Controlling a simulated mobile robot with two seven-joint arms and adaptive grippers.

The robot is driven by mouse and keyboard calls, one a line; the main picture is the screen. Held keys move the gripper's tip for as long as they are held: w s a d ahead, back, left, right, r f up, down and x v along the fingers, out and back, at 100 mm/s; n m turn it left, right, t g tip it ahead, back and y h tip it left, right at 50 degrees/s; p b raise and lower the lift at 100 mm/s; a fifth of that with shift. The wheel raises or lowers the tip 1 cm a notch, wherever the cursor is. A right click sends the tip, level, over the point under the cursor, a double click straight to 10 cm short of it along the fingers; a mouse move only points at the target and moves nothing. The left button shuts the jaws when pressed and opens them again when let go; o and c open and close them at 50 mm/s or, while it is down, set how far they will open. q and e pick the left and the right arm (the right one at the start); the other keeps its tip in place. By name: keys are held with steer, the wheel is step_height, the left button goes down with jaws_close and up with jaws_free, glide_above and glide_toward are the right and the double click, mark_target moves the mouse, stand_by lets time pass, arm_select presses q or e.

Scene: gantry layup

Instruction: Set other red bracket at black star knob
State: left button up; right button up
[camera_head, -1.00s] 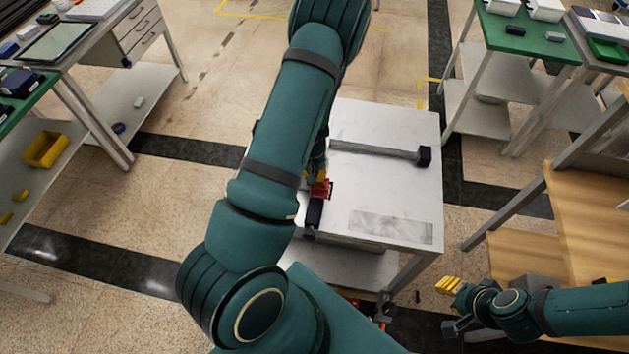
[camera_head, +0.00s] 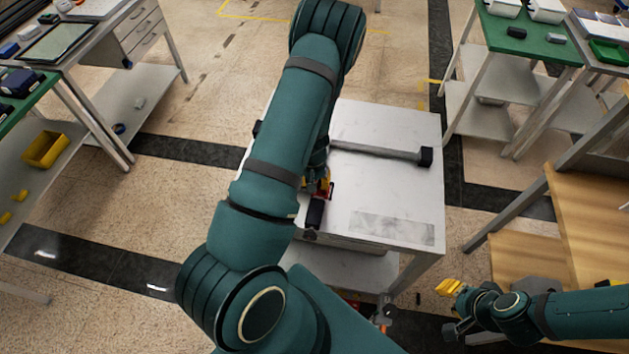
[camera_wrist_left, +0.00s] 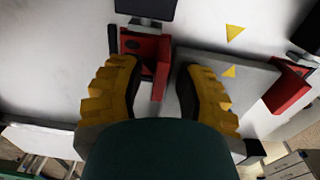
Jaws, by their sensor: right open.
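A red bracket (camera_head: 328,190) sits on the white table beside a black block (camera_head: 315,213); in the left wrist view this bracket (camera_wrist_left: 155,50) adjoins the black block (camera_wrist_left: 147,9). A second red bracket (camera_wrist_left: 288,88) is at the right of the left wrist view, by a grey plate. My left gripper (camera_wrist_left: 160,85) has its yellow fingers spread, with the first bracket ahead between them and no grip visible. My arm hides most of it in the head view. My right gripper (camera_head: 450,305) is open and empty beside the table. I cannot make out a black star knob for certain.
A grey bar (camera_head: 375,149) with a black end (camera_head: 426,157) lies across the white table (camera_head: 400,200). The table's right front is clear except for a grey patch. A wooden bench (camera_head: 590,215) stands at the right, near my right arm.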

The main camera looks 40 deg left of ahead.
arm_select(q)
steer(key=shift+r+p, duration=0.25)
steer(key=shift+p, duration=0.05)
step_height(320, 180, up, 12)
steer(key=p, duration=0.1)
steer(key=s+d+f+m, duration=0.2)
steer(key=s+d+f, duration=0.3)
steer(key=d, duration=0.5)
steer(key=s+d+m+t+h, duration=0.1)
steer(key=d+t+h, duration=0.1)
steer(key=d, duration=1.3)
steer(key=shift+s+d+r+m+h, duration=0.25)
steer(key=shift+r+m+h, duration=0.15)
steer(key=shift+h, duration=0.4)
